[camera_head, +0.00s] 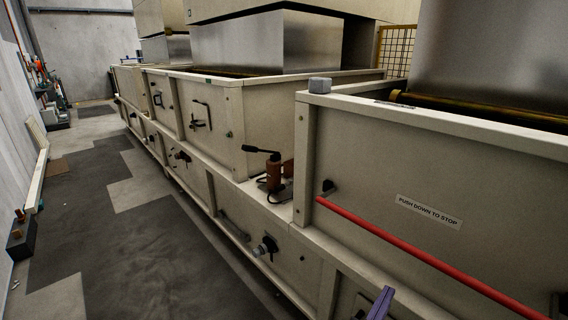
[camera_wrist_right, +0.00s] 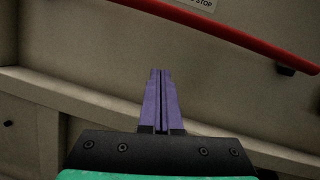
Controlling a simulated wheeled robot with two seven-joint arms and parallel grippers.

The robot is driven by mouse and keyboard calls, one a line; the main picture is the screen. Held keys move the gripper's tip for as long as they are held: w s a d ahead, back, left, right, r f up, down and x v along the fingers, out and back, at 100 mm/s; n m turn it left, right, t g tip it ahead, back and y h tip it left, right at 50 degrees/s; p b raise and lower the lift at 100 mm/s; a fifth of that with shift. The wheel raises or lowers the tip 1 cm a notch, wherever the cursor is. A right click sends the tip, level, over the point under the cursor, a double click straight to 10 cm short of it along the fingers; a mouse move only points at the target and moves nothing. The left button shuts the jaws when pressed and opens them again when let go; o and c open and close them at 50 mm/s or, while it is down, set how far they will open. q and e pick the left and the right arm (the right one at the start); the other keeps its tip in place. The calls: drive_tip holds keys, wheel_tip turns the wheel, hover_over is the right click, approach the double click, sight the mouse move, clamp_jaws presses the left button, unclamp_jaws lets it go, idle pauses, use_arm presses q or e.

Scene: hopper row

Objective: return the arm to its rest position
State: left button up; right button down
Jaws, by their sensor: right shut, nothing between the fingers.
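My right gripper (camera_head: 381,303) shows at the bottom edge of the head view as purple fingers. In the right wrist view my right gripper (camera_wrist_right: 161,75) has its two purple fingers together, with nothing between them. It is in front of the beige hopper wall, below the red bar (camera_head: 420,255). The red bar also crosses the top of the right wrist view (camera_wrist_right: 215,32), apart from the fingertips. My left gripper is not in view.
A row of beige hoppers (camera_head: 440,165) runs along the right. A label (camera_head: 429,211) reads "PUSH DOWN TO STOP". A brown device with a black lever (camera_head: 274,175) stands on the ledge. The dark floor aisle (camera_head: 125,250) at left is mostly clear, with a black box (camera_head: 21,240) by the wall.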

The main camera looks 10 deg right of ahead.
drive_tip(key=w+a+f+n+t+y+p, duration=0.1)
drive_tip(key=a+f+n+t+y+p, duration=0.15)
drive_tip(key=f+n+y, duration=0.45)
drive_tip(key=w+a+f+n+t+y+p, duration=0.1)
drive_tip(key=a+f+n+y, duration=0.25)
drive_tip(key=n, duration=0.85)
drive_tip(key=s+a+f+n+g+y+p, duration=0.1)
drive_tip(key=s+a+f+n+g+y, duration=0.2)
drive_tip(key=f+n, duration=0.35)
drive_tip(key=s+a+f+n+g+y+p, duration=0.1)
drive_tip(key=s+f+n+g+y+p, duration=0.2)
drive_tip(key=f+n, duration=0.35)
drive_tip(key=s+d+f+n+g, duration=0.2)
drive_tip(key=s+f+n+g, duration=0.1)
drive_tip(key=s, duration=0.6)
drive_tip(key=s+d+f+n+g+p, duration=0.1)
drive_tip(key=s+f+n+g, duration=0.3)
drive_tip(key=s, duration=0.6)
drive_tip(key=s+d+f+n+g+h, duration=0.1)
drive_tip(key=s+d+f+n+g, duration=0.2)
drive_tip(key=s+f+n, duration=0.3)
drive_tip(key=s+d, duration=0.1)
drive_tip(key=s, duration=0.3)
drive_tip(key=shift+n+p, duration=0.3)
drive_tip(key=shift+p, duration=0.05)
drive_tip(key=shift+g, duration=0.25)
